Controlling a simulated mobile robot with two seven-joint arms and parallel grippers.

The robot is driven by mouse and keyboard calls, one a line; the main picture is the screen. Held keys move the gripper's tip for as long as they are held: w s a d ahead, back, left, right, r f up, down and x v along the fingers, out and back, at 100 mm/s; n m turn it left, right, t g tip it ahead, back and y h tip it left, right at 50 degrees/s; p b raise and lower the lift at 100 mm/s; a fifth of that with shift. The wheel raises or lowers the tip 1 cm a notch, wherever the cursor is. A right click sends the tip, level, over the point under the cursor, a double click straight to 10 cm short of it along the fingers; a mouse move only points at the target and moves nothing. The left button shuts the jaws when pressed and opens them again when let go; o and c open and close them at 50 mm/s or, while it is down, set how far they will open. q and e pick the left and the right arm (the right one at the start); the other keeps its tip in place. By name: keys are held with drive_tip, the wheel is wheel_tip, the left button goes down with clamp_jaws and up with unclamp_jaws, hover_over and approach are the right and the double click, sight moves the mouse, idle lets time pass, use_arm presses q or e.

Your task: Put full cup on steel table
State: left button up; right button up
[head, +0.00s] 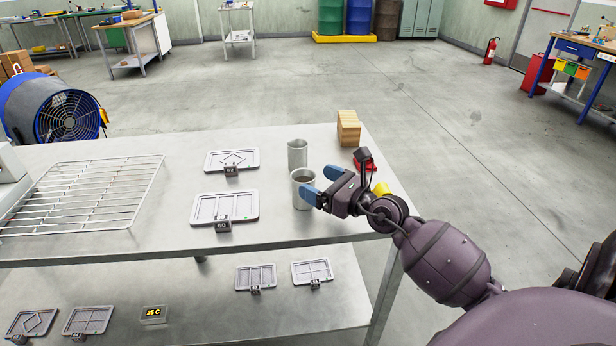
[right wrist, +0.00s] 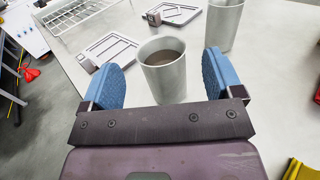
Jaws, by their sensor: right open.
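A grey metal cup (head: 303,192) with greyish-brown liquid in it stands upright on the steel table (head: 275,228), near its front right part. My right gripper (head: 321,184) is open, its blue fingers close to this cup. In the right wrist view the full cup (right wrist: 166,80) appears between the two fingers, with a gap visible on each side. A second grey cup (head: 297,153), with a pouring lip, stands just behind it; its contents cannot be made out. It also shows in the right wrist view (right wrist: 223,25). My left gripper is not in view.
Two framed grey trays (head: 225,206) (head: 232,157) with number tags lie left of the cups. A wire rack (head: 85,190) is farther left. A wooden block (head: 348,128) and a red object (head: 364,160) are near the right edge. More trays (head: 255,276) lie on the lower shelf.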

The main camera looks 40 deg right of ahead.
drive_tip(key=v, duration=0.6)
drive_tip(key=shift+f, duration=0.1)
drive_tip(key=shift+s+d+b, duration=0.2)
drive_tip(key=shift+s+b, duration=0.15)
drive_tip(key=shift+s, duration=0.2)
